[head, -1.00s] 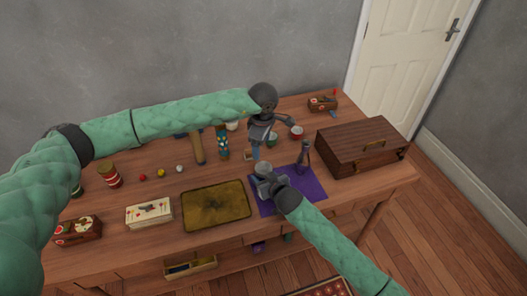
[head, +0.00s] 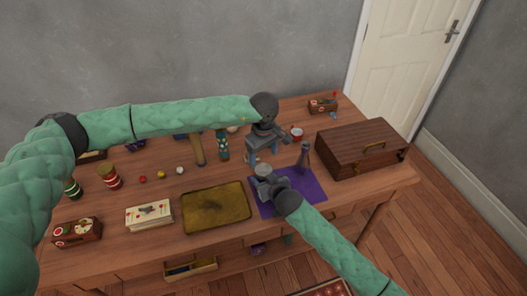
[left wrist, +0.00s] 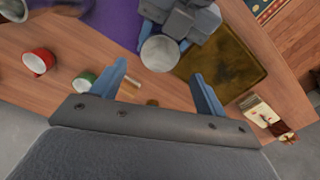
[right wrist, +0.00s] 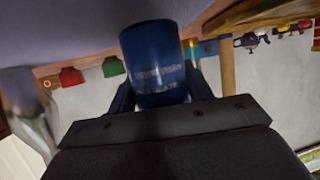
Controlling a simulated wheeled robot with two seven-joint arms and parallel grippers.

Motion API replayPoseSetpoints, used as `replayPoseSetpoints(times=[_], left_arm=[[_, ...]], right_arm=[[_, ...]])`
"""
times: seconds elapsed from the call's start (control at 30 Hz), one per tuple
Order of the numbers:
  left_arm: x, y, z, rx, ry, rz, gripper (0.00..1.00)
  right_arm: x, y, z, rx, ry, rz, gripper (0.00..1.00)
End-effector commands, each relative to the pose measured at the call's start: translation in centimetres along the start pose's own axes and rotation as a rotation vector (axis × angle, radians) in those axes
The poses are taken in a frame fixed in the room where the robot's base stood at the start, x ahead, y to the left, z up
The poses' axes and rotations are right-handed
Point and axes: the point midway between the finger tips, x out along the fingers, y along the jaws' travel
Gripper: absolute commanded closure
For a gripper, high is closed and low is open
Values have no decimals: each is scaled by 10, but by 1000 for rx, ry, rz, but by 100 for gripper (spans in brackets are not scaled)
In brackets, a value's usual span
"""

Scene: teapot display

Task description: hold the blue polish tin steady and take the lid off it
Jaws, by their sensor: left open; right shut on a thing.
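The blue polish tin (right wrist: 155,65) stands between the fingers of my right gripper (head: 268,183), which is shut on its side. Its pale round lid (left wrist: 160,53) is on top, and in the head view the lid (head: 263,169) shows at the tip of the right hand, over the purple cloth (head: 286,205). My left gripper (left wrist: 160,80) is open and empty. Its two blue fingers point toward the lid, one on either side in the left wrist view, with the lid apart from them. In the head view the left hand is just behind the tin.
A grey slim vessel (head: 303,157) stands on the cloth, right of the tin. A red cup (left wrist: 38,62) and a green cup (left wrist: 83,80) are near the left gripper. A brown wooden box (head: 350,155) is at right, a yellowed tray (head: 216,208) at left.

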Motion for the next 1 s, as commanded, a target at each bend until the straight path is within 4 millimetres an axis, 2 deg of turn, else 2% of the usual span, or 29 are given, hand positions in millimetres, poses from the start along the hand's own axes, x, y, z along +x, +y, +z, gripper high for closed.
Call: replayPoseSetpoints(times=[0.4, 0.57, 0.8, 1.0], left_arm=[[56, 0, 0, -3, 2, -1, 26], [65, 0, 0, -2, 1, 0, 26], [66, 0, 0, -2, 2, 0, 26], [65, 0, 0, -2, 2, 1, 66]], right_arm=[[0, 0, 0, 1, 0, -1, 100], [0, 0, 0, 1, 0, -1, 100], [0, 0, 0, 1, 0, -1, 100], [0, 0, 0, 0, 0, -1, 100]])
